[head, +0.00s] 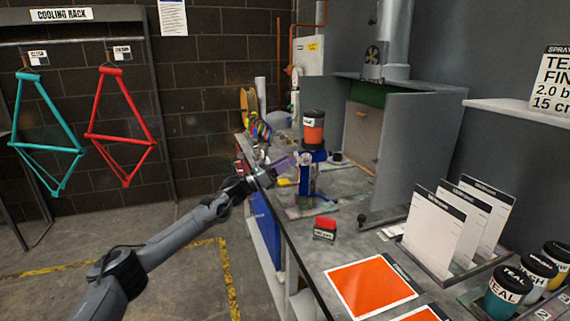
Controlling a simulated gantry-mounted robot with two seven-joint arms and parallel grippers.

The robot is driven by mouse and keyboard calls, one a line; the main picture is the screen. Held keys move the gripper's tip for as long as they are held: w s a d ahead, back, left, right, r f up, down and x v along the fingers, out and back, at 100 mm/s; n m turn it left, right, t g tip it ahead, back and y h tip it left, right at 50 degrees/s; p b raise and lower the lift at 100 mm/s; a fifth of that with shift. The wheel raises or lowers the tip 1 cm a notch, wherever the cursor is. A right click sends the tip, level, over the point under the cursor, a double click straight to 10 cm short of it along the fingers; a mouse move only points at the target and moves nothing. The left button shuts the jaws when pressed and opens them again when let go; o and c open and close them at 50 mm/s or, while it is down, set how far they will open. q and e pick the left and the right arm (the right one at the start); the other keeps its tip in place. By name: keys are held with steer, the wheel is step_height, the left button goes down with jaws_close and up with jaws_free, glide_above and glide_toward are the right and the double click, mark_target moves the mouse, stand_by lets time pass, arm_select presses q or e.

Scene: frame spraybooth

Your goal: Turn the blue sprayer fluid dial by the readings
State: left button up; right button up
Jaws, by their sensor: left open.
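The blue sprayer (308,172) stands upright on the grey bench, with a dark-lidded orange cup (313,130) on top. Its fluid dial is too small to tell apart. My left gripper (275,176) is open at the bench's left edge, just left of the sprayer. A small yellow-orange piece (286,182) shows between them; I cannot tell whether the gripper touches it. A sign (552,85) at the right, partly cut off, reads "2.0 b" and "15 c". My right gripper is not in view.
A red-topped block (325,228) and orange panels (370,286) lie on the near bench. White cards (458,222) stand in a rack beside paint jars (508,290). The spray booth (405,135) stands behind. Teal and red frames (122,127) hang at left.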

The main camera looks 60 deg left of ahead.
arm_select(q)
steer(key=shift+c, duration=0.4)
jaws_close()
steer(key=n+g+y+p, duration=0.1)
steer(key=n+y+p, duration=0.1)
steer(key=n+p, duration=0.3)
steer(key=n+g+y+p, duration=0.1)
steer(key=n+y+p, duration=0.1)
steer(key=n+p, duration=0.3)
steer(key=n+g+y+p, duration=0.1)
steer(key=n+p, duration=0.4)
steer(key=p, duration=0.5)
steer(key=shift+s+d+r+y, duration=0.1)
steer(key=shift+d+r+y, duration=0.2)
steer(key=shift+y, duration=0.1)
